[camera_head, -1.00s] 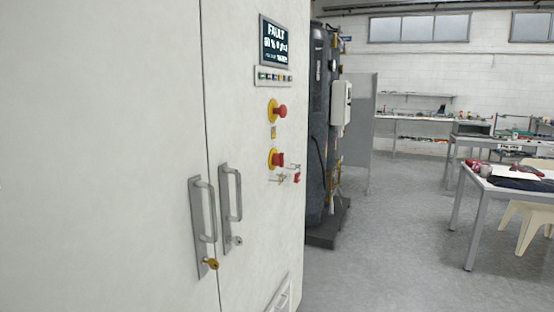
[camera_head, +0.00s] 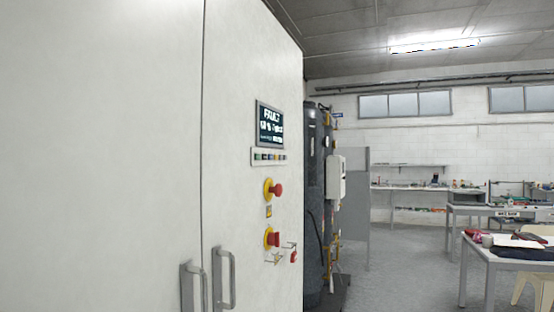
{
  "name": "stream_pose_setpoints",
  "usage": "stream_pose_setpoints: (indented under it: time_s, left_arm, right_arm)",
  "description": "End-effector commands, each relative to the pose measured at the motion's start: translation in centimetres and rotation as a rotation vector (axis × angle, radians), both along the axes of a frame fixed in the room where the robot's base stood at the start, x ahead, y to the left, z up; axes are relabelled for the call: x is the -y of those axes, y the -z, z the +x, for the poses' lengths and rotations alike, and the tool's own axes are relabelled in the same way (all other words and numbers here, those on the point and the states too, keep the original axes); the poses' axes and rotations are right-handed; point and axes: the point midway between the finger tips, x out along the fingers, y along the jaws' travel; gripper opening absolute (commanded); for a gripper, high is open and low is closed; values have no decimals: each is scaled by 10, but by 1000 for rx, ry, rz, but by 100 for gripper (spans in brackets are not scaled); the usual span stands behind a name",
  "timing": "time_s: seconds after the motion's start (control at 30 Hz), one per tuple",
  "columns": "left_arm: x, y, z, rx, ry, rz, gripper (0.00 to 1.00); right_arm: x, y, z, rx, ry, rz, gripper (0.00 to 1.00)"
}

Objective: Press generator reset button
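The generator cabinet (camera_head: 100,130) is a tall white box that fills the left of the head view. On its right door is a dark display (camera_head: 269,126) whose top line reads like "FAULT"; the lower lines are too small to read. Below it is a strip of small coloured buttons (camera_head: 268,157). Under that are an upper red knob on yellow (camera_head: 275,189) and a lower red knob on yellow (camera_head: 273,239). I cannot tell which control is the reset button. Neither of my grippers is in view.
Two door handles (camera_head: 225,280) stick out low on the cabinet. A red tagged item (camera_head: 293,256) hangs by the lower knob. A dark tank (camera_head: 314,190) stands just behind. A table (camera_head: 510,255) is at the right, with open grey floor (camera_head: 405,270) between.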

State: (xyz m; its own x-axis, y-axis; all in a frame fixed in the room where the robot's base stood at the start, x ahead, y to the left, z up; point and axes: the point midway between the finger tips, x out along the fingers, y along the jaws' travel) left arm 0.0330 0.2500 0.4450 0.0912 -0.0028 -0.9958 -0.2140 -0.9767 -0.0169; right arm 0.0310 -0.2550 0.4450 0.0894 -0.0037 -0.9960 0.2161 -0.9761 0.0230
Motion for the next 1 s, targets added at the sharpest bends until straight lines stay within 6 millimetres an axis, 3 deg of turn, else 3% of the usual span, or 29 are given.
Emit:
stream_pose_setpoints:
  time_s: [0.03,0.13,1.0]
  left_arm:
    - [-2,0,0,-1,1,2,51]
    - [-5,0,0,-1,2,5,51]
    - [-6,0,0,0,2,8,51]
  right_arm:
    - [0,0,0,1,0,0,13]
    - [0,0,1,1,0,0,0]
    - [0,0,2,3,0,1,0]
